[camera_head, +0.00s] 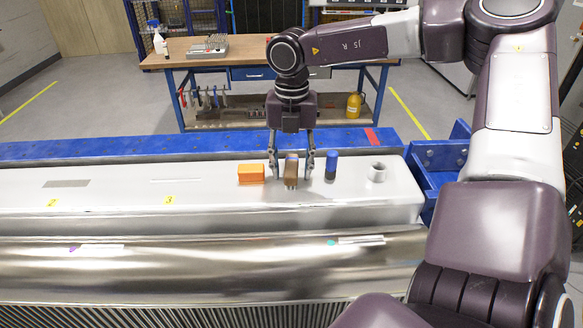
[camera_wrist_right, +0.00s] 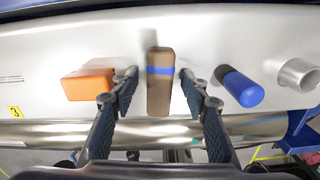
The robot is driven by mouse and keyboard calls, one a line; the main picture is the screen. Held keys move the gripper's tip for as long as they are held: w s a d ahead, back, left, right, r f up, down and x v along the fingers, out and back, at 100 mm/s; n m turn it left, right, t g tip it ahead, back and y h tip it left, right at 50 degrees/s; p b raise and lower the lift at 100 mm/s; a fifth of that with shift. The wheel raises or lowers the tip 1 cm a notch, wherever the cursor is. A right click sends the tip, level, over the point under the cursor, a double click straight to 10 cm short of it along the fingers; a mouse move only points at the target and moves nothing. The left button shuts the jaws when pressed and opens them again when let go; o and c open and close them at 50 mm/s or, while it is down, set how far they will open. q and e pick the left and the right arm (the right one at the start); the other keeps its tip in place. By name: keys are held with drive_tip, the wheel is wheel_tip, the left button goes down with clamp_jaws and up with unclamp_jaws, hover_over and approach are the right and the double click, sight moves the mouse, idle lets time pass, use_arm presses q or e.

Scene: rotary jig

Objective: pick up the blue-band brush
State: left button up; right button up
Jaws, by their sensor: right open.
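The blue-band brush (camera_head: 291,174) stands on the pale metal beam, a brown block-like body with a blue band. In the right wrist view the brush (camera_wrist_right: 160,92) shows its brown face and blue band between my fingers. My right gripper (camera_head: 291,172) is open and points down, one finger on each side of the brush. In the right wrist view there are gaps between the fingertips of the gripper (camera_wrist_right: 156,77) and the brush. My left gripper is not in view.
An orange block (camera_head: 251,173) is just left of the gripper. A blue-topped dark cylinder (camera_head: 331,167) and a metal ring (camera_head: 376,172) are to the right. A blue bracket (camera_head: 437,165) is at the beam's right end. The beam's left part (camera_head: 110,190) is mostly clear.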

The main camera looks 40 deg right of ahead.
sight(291, 164)
drive_tip(key=shift+c, duration=0.3)
clamp_jaws()
idle(0.5)
drive_tip(key=shift+r+p, duration=0.3)
drive_tip(key=shift+p, duration=0.4)
drive_tip(key=shift+r, duration=0.2)
wheel_tip(291, 164, up, 8)
drive_tip(key=b, duration=0.3)
drive_tip(key=shift+r, duration=0.15)
wheel_tip(291, 164, up, 11)
drive_tip(key=b, duration=0.1)
drive_tip(key=shift+b, duration=0.3)
drive_tip(key=shift+r, duration=0.1)
